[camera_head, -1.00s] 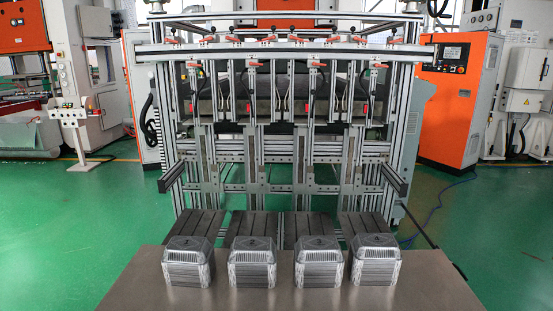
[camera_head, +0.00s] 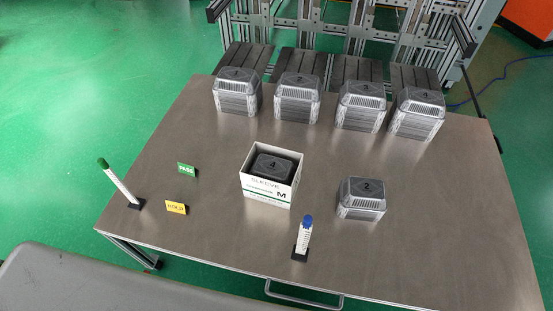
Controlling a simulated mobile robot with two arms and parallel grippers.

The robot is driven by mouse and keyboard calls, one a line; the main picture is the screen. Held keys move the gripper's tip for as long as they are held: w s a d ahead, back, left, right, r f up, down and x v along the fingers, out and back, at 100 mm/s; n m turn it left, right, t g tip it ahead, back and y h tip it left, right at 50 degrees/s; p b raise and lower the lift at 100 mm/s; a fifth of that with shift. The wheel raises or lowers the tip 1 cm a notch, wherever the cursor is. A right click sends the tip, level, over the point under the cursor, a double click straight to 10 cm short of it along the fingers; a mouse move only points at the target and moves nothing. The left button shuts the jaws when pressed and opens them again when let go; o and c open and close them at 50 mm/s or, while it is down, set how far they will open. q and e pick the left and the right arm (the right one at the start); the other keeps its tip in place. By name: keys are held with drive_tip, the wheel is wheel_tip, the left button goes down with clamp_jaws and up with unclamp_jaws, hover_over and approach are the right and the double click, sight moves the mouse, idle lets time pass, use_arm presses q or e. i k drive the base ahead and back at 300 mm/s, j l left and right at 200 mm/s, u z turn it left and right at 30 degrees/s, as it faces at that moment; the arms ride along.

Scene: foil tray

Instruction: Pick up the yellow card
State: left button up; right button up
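The yellow card (camera_head: 176,208) stands upright on the metal table (camera_head: 400,255), near its front left part. It bears dark lettering that looks like "HOLD". A green card (camera_head: 187,169) reading "PASS" stands just behind it. Neither of my grippers shows in the head view.
A green-capped tube (camera_head: 119,183) and a blue-capped tube (camera_head: 304,236) stand in dark bases. Several tray stacks (camera_head: 297,98) line the back edge.

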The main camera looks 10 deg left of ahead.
sight(172, 206)
drive_tip(key=k+j+u, duration=0.1)
drive_tip(key=j+u, duration=0.35)
drive_tip(key=k+j+u, duration=0.1)
drive_tip(key=j+u, duration=0.15)
drive_tip(key=u, duration=0.25)
drive_tip(key=z, duration=1.75)
drive_tip(key=u, duration=1.75)
